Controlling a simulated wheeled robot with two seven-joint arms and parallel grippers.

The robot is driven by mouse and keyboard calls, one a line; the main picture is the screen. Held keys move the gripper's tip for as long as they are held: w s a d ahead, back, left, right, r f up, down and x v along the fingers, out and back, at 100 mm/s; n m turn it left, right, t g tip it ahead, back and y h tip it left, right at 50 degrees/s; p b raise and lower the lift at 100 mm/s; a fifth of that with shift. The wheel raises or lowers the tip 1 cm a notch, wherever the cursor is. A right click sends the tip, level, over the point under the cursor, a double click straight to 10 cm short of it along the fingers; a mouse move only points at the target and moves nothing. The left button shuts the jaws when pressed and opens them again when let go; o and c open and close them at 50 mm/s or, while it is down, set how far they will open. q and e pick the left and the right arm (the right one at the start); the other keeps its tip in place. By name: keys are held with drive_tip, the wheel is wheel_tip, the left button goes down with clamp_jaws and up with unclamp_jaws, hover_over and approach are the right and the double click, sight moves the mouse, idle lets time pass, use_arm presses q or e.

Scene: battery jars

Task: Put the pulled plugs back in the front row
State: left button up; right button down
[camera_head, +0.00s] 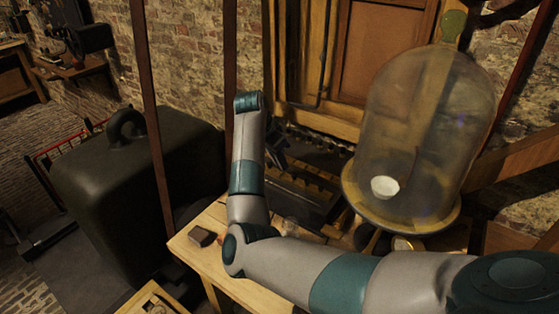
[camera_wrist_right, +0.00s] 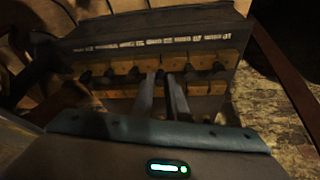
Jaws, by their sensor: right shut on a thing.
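The plug rack (camera_head: 318,205) is a dark box with wooden blocks, on the bench behind my right arm. In the right wrist view the rack (camera_wrist_right: 205,20) shows a row of wooden blocks with several dark plugs (camera_wrist_right: 218,67) along it, and more blocks (camera_wrist_right: 216,88) nearer to me. My right gripper (camera_wrist_right: 166,76) has its two narrow fingers over this row, close together on a small dark plug at their tips. Whether that plug is seated or clear of its hole is hard to tell. In the head view my right gripper (camera_head: 277,150) is mostly hidden behind my arm. My left gripper is out of view.
A large glass bell jar (camera_head: 425,130) with a white cup (camera_head: 385,187) inside stands right of the rack. A small dark block (camera_head: 201,236) lies at the bench's left end. A big dark weight (camera_head: 130,190) stands at left. Some bare bench (camera_head: 255,283) shows in front.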

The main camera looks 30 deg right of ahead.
drive_tip(key=shift+f, duration=0.4)
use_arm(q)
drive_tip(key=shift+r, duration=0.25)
use_arm(e)
drive_tip(key=shift+f, duration=0.2)
idle(0.4)
drive_tip(key=c, duration=1.6)
unclamp_jaws()
drive_tip(key=shift+c, duration=0.2)
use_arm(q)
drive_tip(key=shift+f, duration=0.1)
use_arm(e)
drive_tip(key=shift+a+r, duration=0.1)
drive_tip(key=shift+r, duration=0.1)
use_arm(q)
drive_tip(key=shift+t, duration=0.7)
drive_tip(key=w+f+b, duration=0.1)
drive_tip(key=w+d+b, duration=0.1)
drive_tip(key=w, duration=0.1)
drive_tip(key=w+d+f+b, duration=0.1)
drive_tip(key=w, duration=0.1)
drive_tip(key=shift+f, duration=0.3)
use_arm(e)
drive_tip(key=w+v, duration=0.1)
drive_tip(key=v, duration=1.6)
drive_tip(key=shift+s, duration=0.45)
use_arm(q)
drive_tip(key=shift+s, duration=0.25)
